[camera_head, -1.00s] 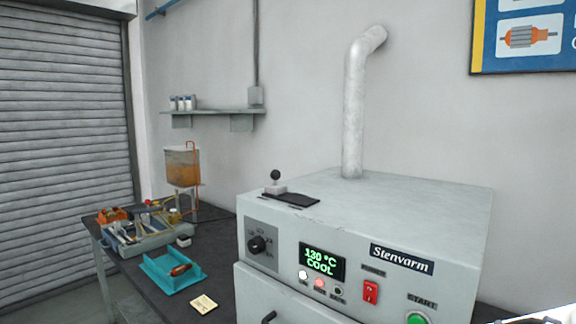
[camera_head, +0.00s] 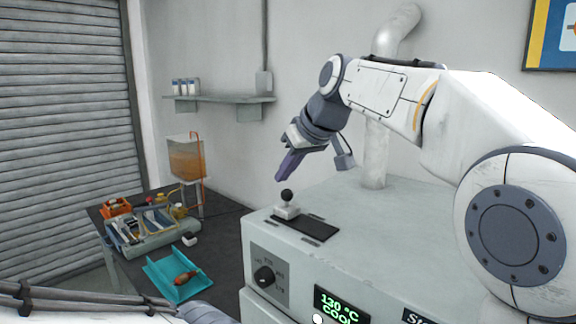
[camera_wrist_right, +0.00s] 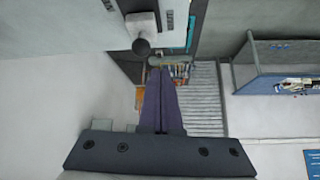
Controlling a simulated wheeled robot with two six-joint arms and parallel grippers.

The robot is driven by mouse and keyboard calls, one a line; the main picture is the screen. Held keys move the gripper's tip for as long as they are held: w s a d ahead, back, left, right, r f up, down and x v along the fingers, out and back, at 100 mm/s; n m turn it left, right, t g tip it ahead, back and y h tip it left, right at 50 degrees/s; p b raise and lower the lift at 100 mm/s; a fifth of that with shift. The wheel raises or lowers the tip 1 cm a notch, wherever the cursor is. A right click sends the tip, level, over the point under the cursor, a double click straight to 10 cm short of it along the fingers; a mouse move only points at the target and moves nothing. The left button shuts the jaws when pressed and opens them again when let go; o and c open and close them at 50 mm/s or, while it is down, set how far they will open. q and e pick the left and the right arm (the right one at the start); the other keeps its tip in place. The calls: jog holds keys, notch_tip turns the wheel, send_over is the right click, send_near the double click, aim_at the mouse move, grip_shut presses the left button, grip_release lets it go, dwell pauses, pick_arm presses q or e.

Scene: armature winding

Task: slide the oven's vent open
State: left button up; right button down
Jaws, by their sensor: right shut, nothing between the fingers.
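The oven (camera_head: 385,215) has a grey-white top. On the top's left part sits the vent slider (camera_head: 287,210), a small pale block with a black ball knob (camera_head: 287,195), beside a dark vent plate (camera_head: 312,230). My right gripper (camera_head: 281,178) is shut and empty, its purple fingers pointing down and left, above the knob and apart from it. In the right wrist view the shut fingertips (camera_wrist_right: 160,72) show close to the black knob (camera_wrist_right: 141,46) in the picture; the gap between them is hard to judge. My left gripper is not in view.
A pipe (camera_head: 375,155) rises from the oven's top behind my right arm. The dark bench (camera_head: 225,225) to the left holds a blue tray (camera_head: 160,275) and a tank (camera_head: 185,160). A wall shelf (camera_head: 220,98) is behind. The air around the knob looks clear.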

aim_at(290, 196)
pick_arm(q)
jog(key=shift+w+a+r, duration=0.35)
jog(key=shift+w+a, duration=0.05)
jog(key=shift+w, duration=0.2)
pick_arm(e)
jog(key=shift+t, duration=0.3)
jog(key=w+r, duration=0.1)
jog(key=w+d+r, duration=0.1)
jog(key=w+r, duration=0.1)
jog(key=shift+w+d+r, duration=0.15)
jog(key=p+x, duration=0.2)
jog(key=x, duration=0.8)
jog(key=shift+p, duration=0.4)
jog(key=shift+s+d, duration=0.75)
jog(key=shift+s, duration=0.35)
jog(key=shift+s+d+f, duration=0.3)
jog(key=shift+s+d, duration=0.1)
jog(key=shift+s, duration=0.2)
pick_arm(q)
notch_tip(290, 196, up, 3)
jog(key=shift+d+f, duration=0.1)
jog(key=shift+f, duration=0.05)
